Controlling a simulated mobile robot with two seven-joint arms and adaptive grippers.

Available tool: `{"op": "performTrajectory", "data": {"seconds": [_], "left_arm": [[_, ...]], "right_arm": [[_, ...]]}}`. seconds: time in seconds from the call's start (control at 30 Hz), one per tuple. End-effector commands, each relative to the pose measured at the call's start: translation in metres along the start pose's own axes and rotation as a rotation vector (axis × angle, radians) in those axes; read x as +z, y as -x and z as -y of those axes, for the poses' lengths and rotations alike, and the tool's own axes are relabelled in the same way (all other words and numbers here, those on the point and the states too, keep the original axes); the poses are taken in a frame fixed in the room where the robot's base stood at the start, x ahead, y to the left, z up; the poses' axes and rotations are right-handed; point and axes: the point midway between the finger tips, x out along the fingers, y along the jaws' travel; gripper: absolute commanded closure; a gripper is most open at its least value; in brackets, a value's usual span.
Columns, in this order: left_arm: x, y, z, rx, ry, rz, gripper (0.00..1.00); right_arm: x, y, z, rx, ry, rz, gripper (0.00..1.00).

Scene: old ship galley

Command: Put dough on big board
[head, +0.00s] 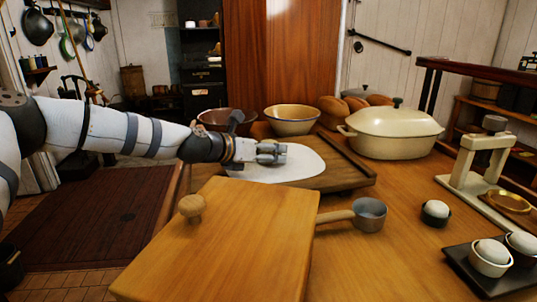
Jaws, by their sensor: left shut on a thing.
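The dough (300,166) is a flat, white, rounded sheet near the middle of the head view. It is over the big board (345,182), a brown wooden board with a raised strip along its right side. My left gripper (283,153) comes in from the left, low over the dough, and is shut on it. The fingers hide the contact point and part of the sheet. I cannot tell whether the dough rests fully on the board or is partly lifted. My right gripper is not in view.
A wooden block-like piece with a knob (240,235) fills the front. A small saucepan (369,214) lies beside it. Two bowls (292,121) and bread (335,110) stand behind. A cream casserole (392,133), a scale (478,165) and cups (490,262) stand right.

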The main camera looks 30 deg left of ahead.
Motion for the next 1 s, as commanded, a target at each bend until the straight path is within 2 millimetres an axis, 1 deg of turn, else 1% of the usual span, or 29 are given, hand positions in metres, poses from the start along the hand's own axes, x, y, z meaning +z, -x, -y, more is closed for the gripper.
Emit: {"op": "performTrajectory", "data": {"seconds": [0.13, 0.27, 0.3, 0.37, 0.67, 0.77, 0.87, 1.0], "left_arm": [[0.002, 0.001, 0.001, -0.001, -0.001, 0.002, 0.77], [-0.003, -0.001, 0.0, 0.0, 0.001, -0.001, 0.77], [-0.002, 0.0, 0.0, 0.0, 0.0, -0.001, 0.36], [-0.002, 0.0, 0.0, 0.0, 0.0, 0.0, 0.23], [-0.001, 0.0, 0.0, -0.001, 0.0, 0.001, 0.23], [0.006, 0.005, 0.002, -0.001, -0.002, 0.005, 0.23], [0.01, 0.024, 0.002, -0.001, -0.001, 0.011, 0.23], [0.017, 0.063, 0.003, -0.002, -0.001, 0.022, 0.23]], "right_arm": [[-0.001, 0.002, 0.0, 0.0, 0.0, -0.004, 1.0], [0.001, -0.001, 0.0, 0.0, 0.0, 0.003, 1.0], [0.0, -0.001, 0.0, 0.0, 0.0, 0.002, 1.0], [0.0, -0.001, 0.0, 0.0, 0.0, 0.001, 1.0], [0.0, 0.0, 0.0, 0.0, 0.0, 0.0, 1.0], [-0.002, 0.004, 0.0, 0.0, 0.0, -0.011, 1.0], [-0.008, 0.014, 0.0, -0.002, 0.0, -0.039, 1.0], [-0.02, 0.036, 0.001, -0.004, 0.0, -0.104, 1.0]]}}
